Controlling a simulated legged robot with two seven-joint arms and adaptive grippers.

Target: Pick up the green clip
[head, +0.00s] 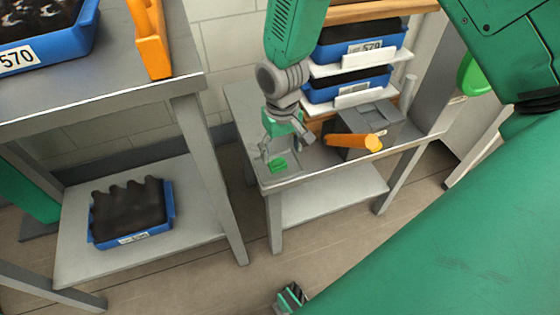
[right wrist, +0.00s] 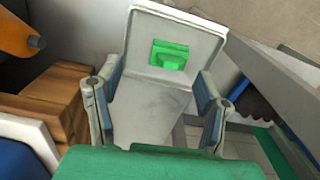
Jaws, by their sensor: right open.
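Blue bins (head: 347,84) stand on a rack behind. Another table (head: 120,85) stands at left, with an orange holder (head: 149,40) and a blue bin below (head: 168,205).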

